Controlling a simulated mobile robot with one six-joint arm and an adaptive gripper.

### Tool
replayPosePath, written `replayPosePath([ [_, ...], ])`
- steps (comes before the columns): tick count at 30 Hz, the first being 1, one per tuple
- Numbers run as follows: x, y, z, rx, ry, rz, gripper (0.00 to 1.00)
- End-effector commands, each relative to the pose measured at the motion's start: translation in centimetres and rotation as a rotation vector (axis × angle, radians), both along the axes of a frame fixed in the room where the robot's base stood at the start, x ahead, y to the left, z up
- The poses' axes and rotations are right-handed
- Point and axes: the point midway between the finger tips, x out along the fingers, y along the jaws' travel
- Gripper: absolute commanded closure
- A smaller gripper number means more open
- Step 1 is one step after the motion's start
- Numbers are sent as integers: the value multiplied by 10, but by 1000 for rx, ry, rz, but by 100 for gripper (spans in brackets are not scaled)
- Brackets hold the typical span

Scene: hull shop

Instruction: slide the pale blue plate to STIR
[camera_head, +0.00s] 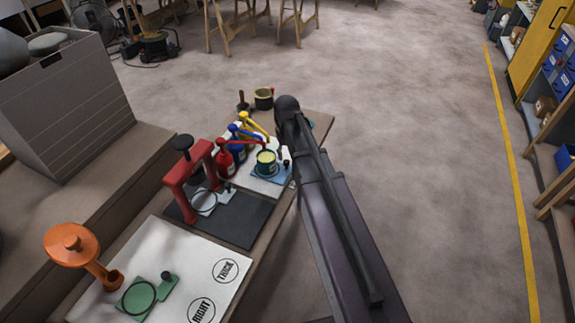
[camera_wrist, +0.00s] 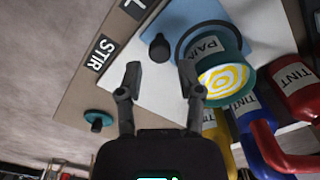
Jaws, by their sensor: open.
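The pale blue plate (camera_wrist: 182,22) lies on the white board on the bench, with a dark upright knob (camera_wrist: 159,47) on one corner. An open can (camera_wrist: 222,75) labelled PAIN…, with yellow and white swirls inside, stands on the plate by a dark ring. The plate (camera_head: 268,178) and can (camera_head: 266,164) also show in the head view. The STIR label (camera_wrist: 101,52) is left of the plate in the wrist view, apart from it. My gripper (camera_wrist: 160,74) is open and empty, its fingertips just short of the knob in the picture. My arm hides the gripper in the head view.
Red, blue and yellow TINT bottles (camera_wrist: 294,88) stand beside the can. A teal disc with a dark knob (camera_wrist: 98,118) lies near the bench edge. A red press (camera_head: 190,185) and a green plate (camera_head: 145,295) are nearer in the head view. Floor right of the bench is clear.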

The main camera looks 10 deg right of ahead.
Motion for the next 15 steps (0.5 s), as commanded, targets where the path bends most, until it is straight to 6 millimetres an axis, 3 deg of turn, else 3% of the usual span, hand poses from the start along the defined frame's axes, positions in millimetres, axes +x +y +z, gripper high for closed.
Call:
replayPosePath([
  [6,0,0,-21,0,0,0,52],
  [15,0,0,-33,0,0,0,52],
])
